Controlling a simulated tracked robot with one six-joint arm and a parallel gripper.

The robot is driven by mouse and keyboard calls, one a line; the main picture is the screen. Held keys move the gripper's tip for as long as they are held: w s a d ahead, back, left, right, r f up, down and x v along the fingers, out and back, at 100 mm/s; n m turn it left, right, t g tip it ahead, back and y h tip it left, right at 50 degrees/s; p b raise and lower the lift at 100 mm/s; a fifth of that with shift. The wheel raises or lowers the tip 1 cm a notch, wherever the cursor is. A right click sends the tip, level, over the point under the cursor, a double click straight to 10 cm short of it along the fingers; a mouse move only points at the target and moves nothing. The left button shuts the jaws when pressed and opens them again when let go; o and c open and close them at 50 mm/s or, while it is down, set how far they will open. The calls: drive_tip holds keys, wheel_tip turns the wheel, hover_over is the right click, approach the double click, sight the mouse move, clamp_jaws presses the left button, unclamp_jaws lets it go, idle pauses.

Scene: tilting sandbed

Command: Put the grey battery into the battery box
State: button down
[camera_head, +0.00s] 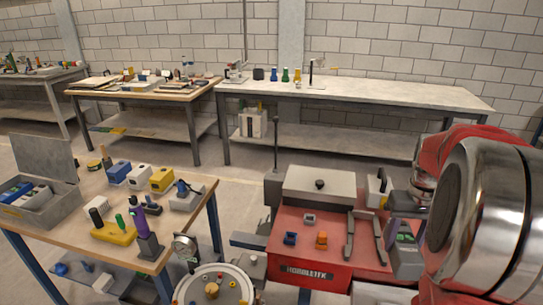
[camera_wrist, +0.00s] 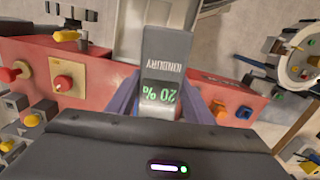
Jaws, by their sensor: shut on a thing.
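My gripper (camera_wrist: 165,103), with purple fingers, is shut on the grey battery (camera_wrist: 163,55), whose display reads 20 % in green. In the head view the battery (camera_head: 406,238) shows at the right, low over the red deck, partly hidden by my arm. I cannot tell whether it touches anything beneath it. An open grey box (camera_head: 52,212) with a raised lid stands on the wooden table at the left, with several blue and light blocks inside. It may be the battery box; no label is readable.
The red deck (camera_head: 285,262) carries a closed grey case (camera_head: 318,186), small blue and orange parts and dark bars. The wooden table (camera_head: 75,232) holds several blue, yellow and grey blocks and a yellow tool holder. A round white tray (camera_head: 232,284) stands between. Benches line the back wall.

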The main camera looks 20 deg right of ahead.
drive_tip(key=w+a+r+n, duration=0.1)
drive_tip(key=w+a+r, duration=0.1)
drive_tip(key=w+a, duration=0.3)
drive_tip(key=w+a+r+n, duration=0.2)
drive_tip(key=w, duration=0.6)
drive_tip(key=w+a+r+n, duration=0.1)
drive_tip(key=w+a+r, duration=0.25)
drive_tip(key=w, duration=0.25)
drive_tip(key=w+a+n, duration=0.1)
drive_tip(key=w+a, duration=0.2)
drive_tip(key=a, duration=0.4)
drive_tip(key=w+a+f+n, duration=0.1)
drive_tip(key=w+a+n, duration=0.1)
drive_tip(key=a, duration=0.5)
drive_tip(key=w+a+n, duration=0.1)
drive_tip(key=w+a, duration=0.4)
drive_tip(key=a, duration=0.3)
drive_tip(key=shift+f, duration=0.2)
drive_tip(key=shift+s, duration=0.15)
